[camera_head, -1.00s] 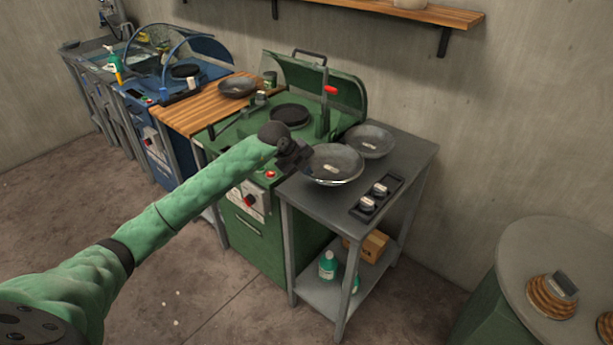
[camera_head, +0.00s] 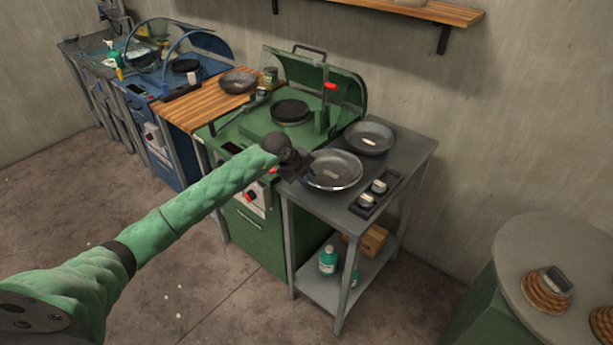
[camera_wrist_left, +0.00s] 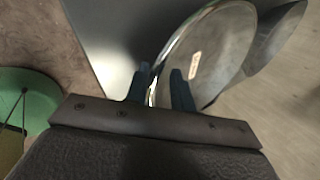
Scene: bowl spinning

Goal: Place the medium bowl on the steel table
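A grey metal bowl with a shiny rim and a pale label (camera_head: 336,172) rests level at the front left of the steel table (camera_head: 322,207). A similar grey bowl (camera_head: 369,138) stands behind it on the same table. A third dark bowl (camera_head: 238,82) sits on the wooden board; no marking tells which one is the medium bowl. My left gripper (camera_head: 304,167) is at the front bowl's left rim. In the left wrist view its fingers (camera_wrist_left: 160,88) stand apart, one on each side of the front bowl's rim (camera_wrist_left: 222,55). My right gripper is out of view.
A black tray with small jars (camera_head: 375,195) lies at the table's front right. The green machine (camera_head: 250,215) with its raised lid adjoins the table on the left. Bottles (camera_head: 328,260) and a cardboard box (camera_head: 369,240) sit on the lower shelf. A round table (camera_head: 560,245) stands at right.

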